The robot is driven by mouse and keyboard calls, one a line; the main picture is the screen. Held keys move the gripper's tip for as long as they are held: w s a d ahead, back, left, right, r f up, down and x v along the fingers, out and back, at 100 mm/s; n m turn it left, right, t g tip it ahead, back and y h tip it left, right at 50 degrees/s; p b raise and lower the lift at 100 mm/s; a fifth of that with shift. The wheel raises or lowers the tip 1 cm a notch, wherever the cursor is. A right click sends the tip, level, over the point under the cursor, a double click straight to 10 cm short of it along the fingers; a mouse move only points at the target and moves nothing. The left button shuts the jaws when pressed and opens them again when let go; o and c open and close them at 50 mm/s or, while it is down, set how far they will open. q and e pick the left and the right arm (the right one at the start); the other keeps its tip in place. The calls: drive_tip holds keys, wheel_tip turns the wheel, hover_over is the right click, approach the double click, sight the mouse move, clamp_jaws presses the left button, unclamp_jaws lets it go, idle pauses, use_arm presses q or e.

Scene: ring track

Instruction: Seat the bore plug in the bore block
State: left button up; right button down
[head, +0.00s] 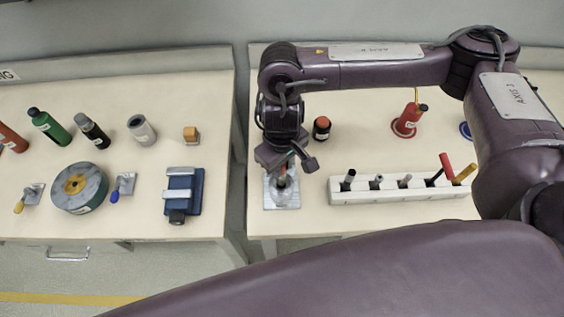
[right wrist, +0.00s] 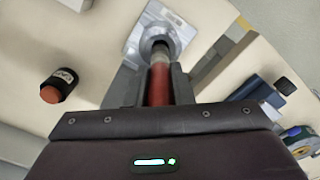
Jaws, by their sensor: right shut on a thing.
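The bore block (head: 283,198) is a grey metal block with a round raised collar on a flat plate, near the front left of the right table. It also shows in the right wrist view (right wrist: 140,35). My right gripper (head: 285,165) is right above it, pointing down, shut on the red handle of the bore plug (right wrist: 159,85). The plug has a pale band and a dark lower end that lines up with the collar's opening. I cannot tell how far its end is inside the bore. My left gripper is not in view.
A white rack (head: 400,197) with several upright tools stands right of the block. A gap separates the left table, with a blue vise (head: 183,192), from this one.

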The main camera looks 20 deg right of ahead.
idle(0.4)
drive_tip(key=shift+p, duration=0.4)
drive_tip(key=shift+p, duration=0.4)
drive_tip(key=shift+f+b, duration=1.5)
drive_tip(key=shift+f, duration=1.3)
drive_tip(key=c, duration=1.2)
unclamp_jaws()
drive_tip(key=shift+r, duration=0.1)
wheel_tip(320, 180, up, 8)
drive_tip(key=shift+f+p, duration=0.15)
drive_tip(key=shift+p, duration=0.4)
